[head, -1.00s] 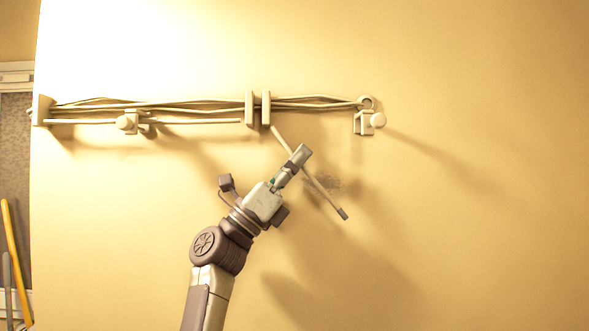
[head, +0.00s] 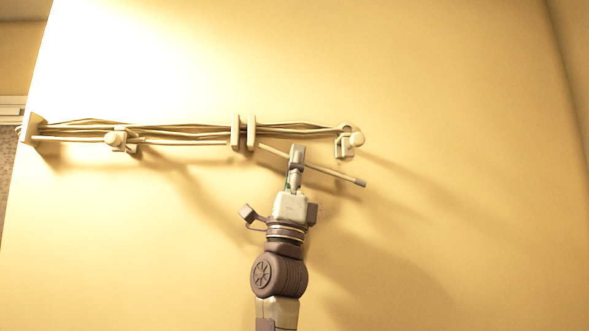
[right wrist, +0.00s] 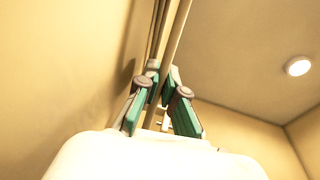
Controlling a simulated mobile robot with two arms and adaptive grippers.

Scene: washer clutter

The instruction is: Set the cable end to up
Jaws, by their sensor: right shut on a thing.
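The cable end is a thin beige rod (head: 330,172) with a darker tip at its right end. In the head view it slopes gently down to the right, its left end near the paired clips. My right gripper (head: 297,154) is shut on the cable end, left of its middle, with the arm rising from below. In the right wrist view the gripper's green-padded fingers (right wrist: 161,76) stand on either side of the pale rod (right wrist: 176,38), which runs upward from between them. My left gripper is not in view.
A bundle of beige cables (head: 185,130) runs along the cream wall (head: 450,230) above the gripper. Paired clips (head: 236,132) hold it mid-way. A knobbed bracket (head: 345,146) is at its right end, another knob (head: 112,139) at left. The wall to the right is clear.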

